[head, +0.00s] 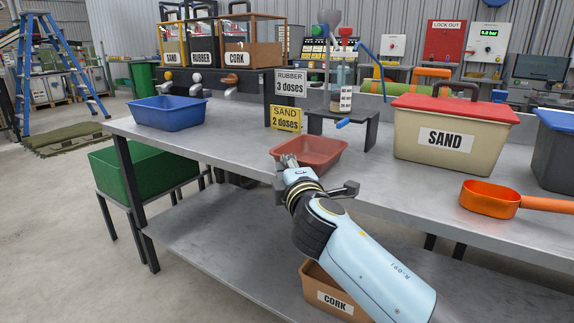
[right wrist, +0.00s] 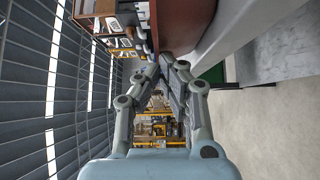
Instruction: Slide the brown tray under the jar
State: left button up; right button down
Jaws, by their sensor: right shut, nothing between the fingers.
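The brown tray (head: 318,158), reddish and shallow, sits near the front edge of the grey bench. The jar (head: 338,72) is a clear vessel on a low dark stand (head: 371,126) behind the tray and to its right. The tray is outside the stand, not under the jar. My right gripper (head: 289,159) is shut and empty at the tray's left front corner; I cannot tell whether it touches. In the right wrist view the closed fingers (right wrist: 174,66) lie beside a brown surface (right wrist: 184,22), seemingly the tray. My left gripper is not in view.
A blue tray (head: 168,115) sits at the bench's left end. A SAND box (head: 450,125) and an orange scoop (head: 488,200) are to the right. SAND and RUBBER signs (head: 286,118) stand behind the brown tray. Bare bench (head: 225,130) lies to its left.

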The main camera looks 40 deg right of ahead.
jog(key=b, duration=0.2)
send_near(315, 148)
jog(key=w, duration=0.1)
jog(key=w+r, duration=0.1)
jog(key=w, duration=0.1)
jog(key=w+r, duration=0.1)
jog(key=shift+w+a+r, duration=0.15)
jog(key=shift+w+r, duration=0.05)
jog(key=shift+r, duration=0.05)
jog(key=shift+a, duration=0.1)
